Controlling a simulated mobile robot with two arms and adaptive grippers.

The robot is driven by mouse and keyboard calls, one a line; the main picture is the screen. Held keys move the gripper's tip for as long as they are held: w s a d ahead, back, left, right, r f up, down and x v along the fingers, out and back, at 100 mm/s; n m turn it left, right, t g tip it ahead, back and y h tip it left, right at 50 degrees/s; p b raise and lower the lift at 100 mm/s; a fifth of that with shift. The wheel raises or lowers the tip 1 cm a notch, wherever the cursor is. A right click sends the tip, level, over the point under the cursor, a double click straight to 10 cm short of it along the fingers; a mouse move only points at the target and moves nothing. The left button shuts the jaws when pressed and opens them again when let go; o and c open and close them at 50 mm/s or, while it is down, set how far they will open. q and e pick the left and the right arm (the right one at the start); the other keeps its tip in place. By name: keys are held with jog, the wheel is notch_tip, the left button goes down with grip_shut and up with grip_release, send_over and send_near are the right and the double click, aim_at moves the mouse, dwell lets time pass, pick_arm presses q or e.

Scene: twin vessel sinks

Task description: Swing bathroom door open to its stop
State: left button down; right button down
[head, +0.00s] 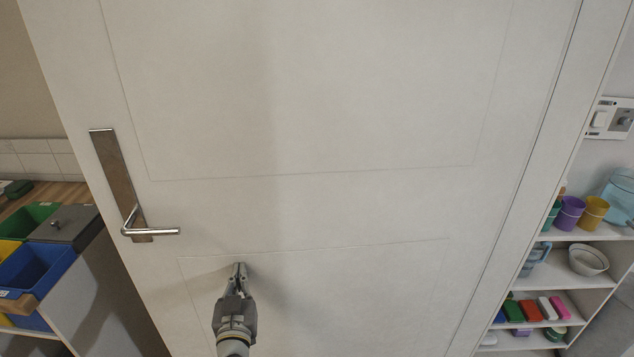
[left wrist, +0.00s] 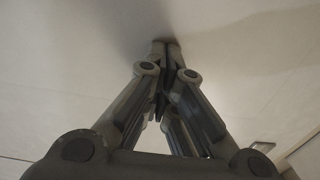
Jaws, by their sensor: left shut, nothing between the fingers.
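The white panelled bathroom door (head: 330,120) fills most of the head view. Its metal lever handle (head: 155,231) sits on a long plate near the door's left edge. My left gripper (head: 239,268) is shut and empty, low in front of the door, to the right of and below the handle, apart from it. In the left wrist view its fingertips (left wrist: 165,46) meet close to the white door surface (left wrist: 70,60); I cannot tell for sure whether they touch it. My right gripper is not in view.
At the left stands a counter unit with coloured bins, among them a blue bin (head: 38,272) and a green bin (head: 28,218). Right of the door frame, an open white shelf (head: 600,279) holds cups, a bowl (head: 588,260) and coloured blocks. A switch plate (head: 608,119) is above it.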

pick_arm(q)
jog(key=shift+w+b, duration=0.55)
jog(key=shift+w, duration=1.85)
jog(key=s, duration=0.8)
jog(key=shift+a, duration=0.15)
jog(key=s+f+m+g+h+p, duration=0.1)
jog(key=s+f+g, duration=0.3)
jog(key=f, duration=0.7)
jog(key=s+f+m+g+p, duration=0.1)
jog(key=s+f+g, duration=0.1)
jog(key=s+f, duration=0.75)
jog(key=s+f+m+g+h, duration=0.1)
jog(key=s+f+g, duration=0.2)
jog(key=f, duration=1.1)
jog(key=s+a+f+g, duration=0.2)
jog(key=s+f, duration=0.3)
jog(key=s, duration=0.5)
jog(key=s+a+f+g+p, duration=0.1)
jog(key=s+f, duration=0.4)
jog(key=s, duration=0.6)
jog(key=s+a+f+g+p, duration=0.1)
jog(key=s+a+f+g, duration=0.2)
jog(key=s, duration=0.8)
jog(key=shift+s+f+m+g, duration=0.25)
jog(key=shift+f+m+g, duration=0.05)
jog(key=shift+f+g, duration=0.65)
